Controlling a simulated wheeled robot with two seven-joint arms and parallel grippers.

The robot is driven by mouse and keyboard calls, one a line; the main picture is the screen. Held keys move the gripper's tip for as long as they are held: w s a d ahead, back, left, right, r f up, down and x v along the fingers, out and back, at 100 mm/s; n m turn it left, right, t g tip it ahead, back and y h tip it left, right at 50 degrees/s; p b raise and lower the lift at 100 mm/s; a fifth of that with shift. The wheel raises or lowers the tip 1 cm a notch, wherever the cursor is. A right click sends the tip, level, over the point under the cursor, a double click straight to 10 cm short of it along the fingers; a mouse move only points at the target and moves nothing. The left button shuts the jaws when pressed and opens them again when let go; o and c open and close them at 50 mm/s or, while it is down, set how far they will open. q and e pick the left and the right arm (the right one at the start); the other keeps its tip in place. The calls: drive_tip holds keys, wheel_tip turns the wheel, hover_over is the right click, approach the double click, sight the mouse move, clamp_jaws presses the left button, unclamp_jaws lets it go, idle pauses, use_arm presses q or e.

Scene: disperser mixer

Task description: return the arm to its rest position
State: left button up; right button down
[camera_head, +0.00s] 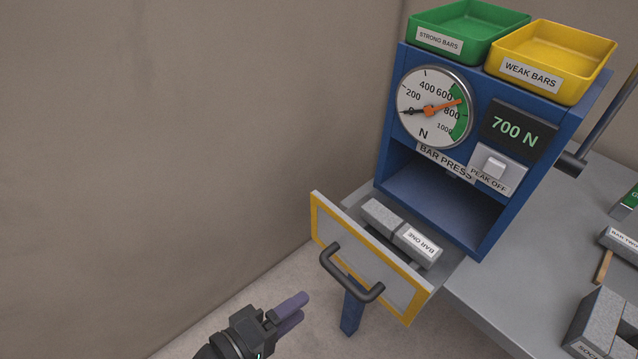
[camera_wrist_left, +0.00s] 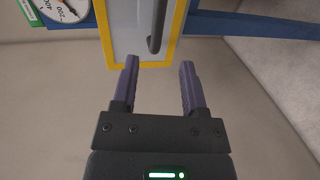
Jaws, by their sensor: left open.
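My left gripper (camera_head: 298,308) is at the bottom of the head view, below and left of the drawer handle (camera_head: 350,278). Its purple fingers stand apart in the left wrist view (camera_wrist_left: 160,82), with nothing between them. The handle also shows in the left wrist view (camera_wrist_left: 158,28), ahead of the fingers and apart from them. The drawer front (camera_head: 345,243), grey with a yellow border, is pulled out from the blue bar press (camera_head: 420,197). A grey bar in two pieces, labelled BAR ONE (camera_head: 416,243), lies behind the drawer front. My right gripper is not in view.
A green tray (camera_head: 420,37) and a yellow tray (camera_head: 500,68) sit on the press. The dial (camera_head: 420,125) and the 700 N display (camera_head: 514,131) face me. Several blocks lie on the grey table (camera_head: 490,295) at right. Open floor and bare wall are at left.

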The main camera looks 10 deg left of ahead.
use_arm(q)
drive_tip(key=s+a+f+m+g+y, duration=0.2)
drive_tip(key=a+f, duration=0.1)
drive_tip(key=f, duration=0.5)
drive_tip(key=s+a+f+m+g+y, duration=0.2)
drive_tip(key=s+a+f+m+y, duration=0.1)
drive_tip(key=f, duration=0.5)
drive_tip(key=s+a+f+m+g+y, duration=0.15)
drive_tip(key=a+f, duration=0.25)
drive_tip(key=f, duration=0.5)
drive_tip(key=s+f+m+g+y, duration=0.1)
drive_tip(key=s+f+m+g, duration=0.2)
drive_tip(key=s, duration=0.5)
drive_tip(key=s+f+m+g+y, duration=0.2)
drive_tip(key=s+f+m+g, duration=0.1)
drive_tip(key=s, duration=0.6)
wheel_tip(320, 180, down, 2)
drive_tip(key=shift+s+d+f+m+g, duration=0.2)
drive_tip(key=shift+d+m+g, duration=0.15)
drive_tip(key=shift+m, duration=0.1)
